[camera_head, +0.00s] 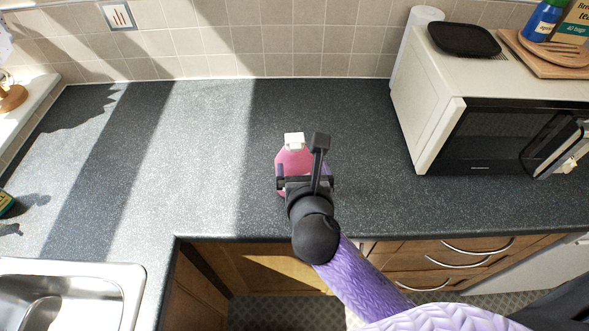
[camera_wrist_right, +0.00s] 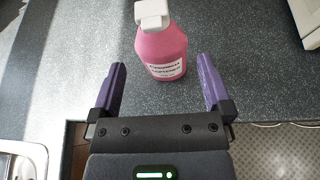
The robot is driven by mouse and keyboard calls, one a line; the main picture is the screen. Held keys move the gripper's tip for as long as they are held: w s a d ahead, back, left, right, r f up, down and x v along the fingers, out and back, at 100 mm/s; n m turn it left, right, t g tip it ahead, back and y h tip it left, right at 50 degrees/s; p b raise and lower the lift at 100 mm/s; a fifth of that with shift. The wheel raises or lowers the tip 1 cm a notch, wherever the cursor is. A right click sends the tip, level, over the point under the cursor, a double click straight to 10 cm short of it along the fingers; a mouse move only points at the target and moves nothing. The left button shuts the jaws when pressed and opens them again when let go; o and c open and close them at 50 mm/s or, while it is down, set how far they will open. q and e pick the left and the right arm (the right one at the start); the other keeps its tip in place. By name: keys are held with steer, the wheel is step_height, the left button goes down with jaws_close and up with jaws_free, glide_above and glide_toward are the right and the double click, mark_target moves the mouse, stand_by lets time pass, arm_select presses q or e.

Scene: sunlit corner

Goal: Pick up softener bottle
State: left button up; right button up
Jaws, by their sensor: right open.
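The softener bottle (camera_head: 291,160) is pink with a white cap and stands on the dark speckled counter, near its front edge. In the right wrist view the bottle (camera_wrist_right: 162,52) shows a white label and stands upright just ahead of the fingertips. My right gripper (camera_head: 304,182) is over the bottle's near side in the head view and hides part of it. In the wrist view its two purple fingers (camera_wrist_right: 163,76) are spread wide, open and empty, one to each side of the bottle. My left gripper is not in view.
A microwave (camera_head: 480,138) with a black tray (camera_head: 464,39) on top stands at the right. A paper roll (camera_head: 416,25) is behind it. A steel sink (camera_head: 70,296) is at the lower left. The counter (camera_head: 190,150) left of the bottle is clear.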

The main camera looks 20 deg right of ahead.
mark_target(295, 145)
steer(key=shift+n, duration=0.3)
steer(key=b+x, duration=0.1)
steer(key=x, duration=0.5)
steer(key=b+x, duration=0.1)
steer(key=x, duration=0.3)
steer(key=shift+w+a+r+b, duration=0.25)
steer(key=shift+a+b, duration=0.1)
steer(key=shift+s, duration=0.1)
steer(key=shift+c, duration=0.5)
steer(key=c, duration=1)
steer(key=shift+c, duration=1.1)
jaws_close()
steer(key=shift+f, duration=0.1)
steer(key=shift+s+f, duration=0.1)
steer(key=shift+s, duration=0.05)
